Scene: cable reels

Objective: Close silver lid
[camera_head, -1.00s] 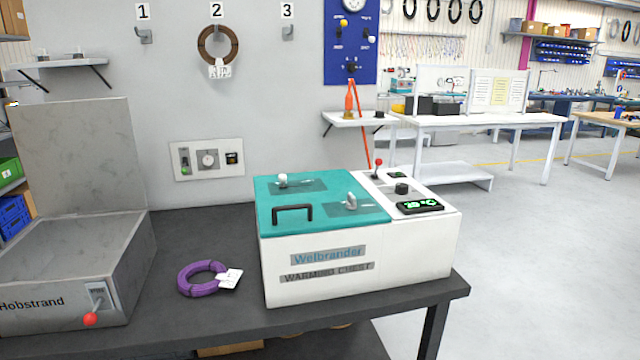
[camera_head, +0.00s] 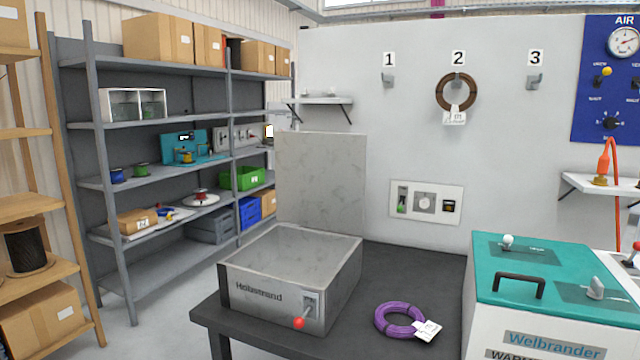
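The silver lid (camera_head: 321,184) belongs to the grey metal Hobstrand box (camera_head: 268,290) on the dark table. The lid stands upright at the back of the box, so the box is open and its inside looks empty from here. A lever with a red knob (camera_head: 299,323) is on the front face of the box. Neither of my grippers is in view.
A purple cable coil (camera_head: 382,319) with a white tag lies on the table (camera_head: 408,262) right of the box. The teal-lidded white warming chest (camera_head: 545,262) stands further right. Grey shelving (camera_head: 108,205) is behind on the left. A brown coil (camera_head: 441,92) hangs on hook 2.

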